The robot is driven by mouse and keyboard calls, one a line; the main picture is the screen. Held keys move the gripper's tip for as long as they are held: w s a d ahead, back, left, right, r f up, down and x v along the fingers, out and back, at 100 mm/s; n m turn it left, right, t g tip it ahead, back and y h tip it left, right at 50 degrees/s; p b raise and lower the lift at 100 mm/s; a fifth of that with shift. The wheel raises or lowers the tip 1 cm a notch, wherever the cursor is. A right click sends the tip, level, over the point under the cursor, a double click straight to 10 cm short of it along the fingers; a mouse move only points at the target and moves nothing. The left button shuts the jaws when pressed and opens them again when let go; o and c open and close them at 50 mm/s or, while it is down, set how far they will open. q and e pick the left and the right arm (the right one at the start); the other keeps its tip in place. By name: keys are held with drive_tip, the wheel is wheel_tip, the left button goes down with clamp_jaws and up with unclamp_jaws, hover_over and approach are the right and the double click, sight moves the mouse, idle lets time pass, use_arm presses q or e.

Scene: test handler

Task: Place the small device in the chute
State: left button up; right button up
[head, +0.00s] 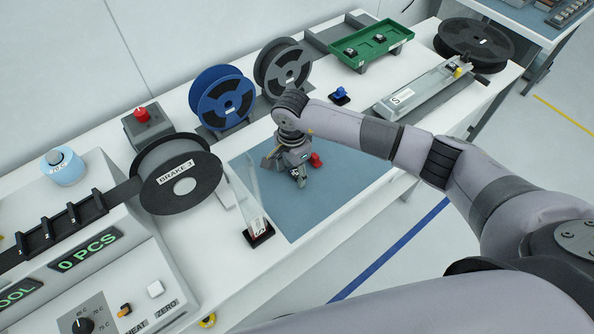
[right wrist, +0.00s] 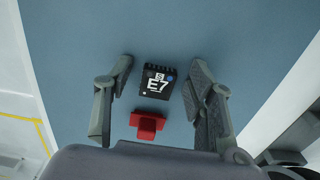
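The small device (right wrist: 157,82) is a flat black chip with pins along one edge and a white "E7" mark. It lies on the blue mat (head: 325,200). My right gripper (right wrist: 160,92) is open, with one finger on each side of the device and a gap to each. In the head view my right gripper (head: 287,172) points down at the mat and mostly hides the device. A clear, tilted channel (head: 247,190) with a labelled black foot stands at the mat's left edge and looks like a chute. My left gripper is out of view.
A small red piece (head: 316,160) sits on the mat close to the gripper; it also shows in the right wrist view (right wrist: 148,125). A blue piece (head: 340,95), a clear holder marked "S" (head: 425,92) and a green tray (head: 372,46) stand beyond. Black reel (head: 178,174) at left.

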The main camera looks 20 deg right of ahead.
drive_tip(key=c, duration=1)
drive_tip(key=shift+r, duration=0.1)
